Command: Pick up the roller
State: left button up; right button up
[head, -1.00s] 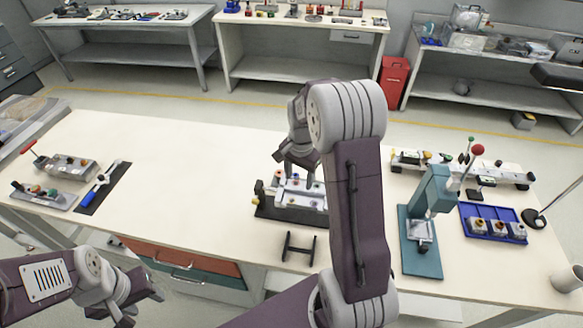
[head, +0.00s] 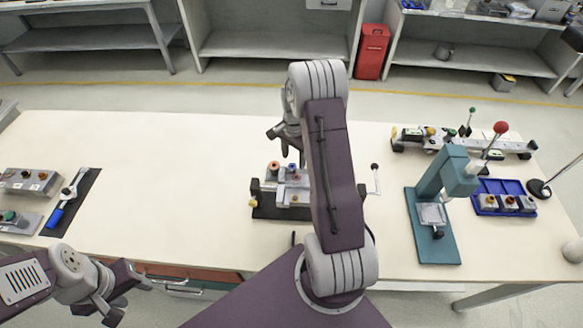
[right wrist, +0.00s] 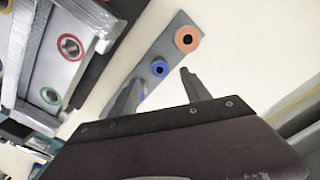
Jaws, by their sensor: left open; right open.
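Two small round pieces with dark centres, an orange one (right wrist: 187,38) and a blue one (right wrist: 159,69), stand on a grey strip (right wrist: 150,55); I take these for rollers but cannot tell which one is meant. In the head view the orange piece (head: 274,166) is at the back of the grey fixture (head: 268,205). My right gripper (head: 291,148) is open above the back of the fixture. In the right wrist view its spread fingers (right wrist: 158,84) point at the blue piece, with nothing held. My left gripper (head: 130,298) is open and empty at the front left.
A teal press (head: 432,225) with a red-knobbed lever stands right of the fixture. Beyond it are a blue tray (head: 482,211) of small blocks and a long rail (head: 515,147). A dark mat (head: 85,195) with a blue-handled tool lies left. The table's middle left is clear.

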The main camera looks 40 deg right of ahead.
aim_at(293, 166)
jog(key=f, duration=0.4)
jog(key=shift+s+a+f+p, duration=0.15)
jog(key=shift+a+f+p, duration=0.1)
jog(key=shift+a+p, duration=0.1)
jog(key=shift+w+d+f, duration=0.1)
jog(key=shift+w+f, duration=0.1)
jog(key=shift+f, duration=0.1)
jog(key=shift+s+r, duration=0.1)
jog(key=c, duration=1)
grip_shut()
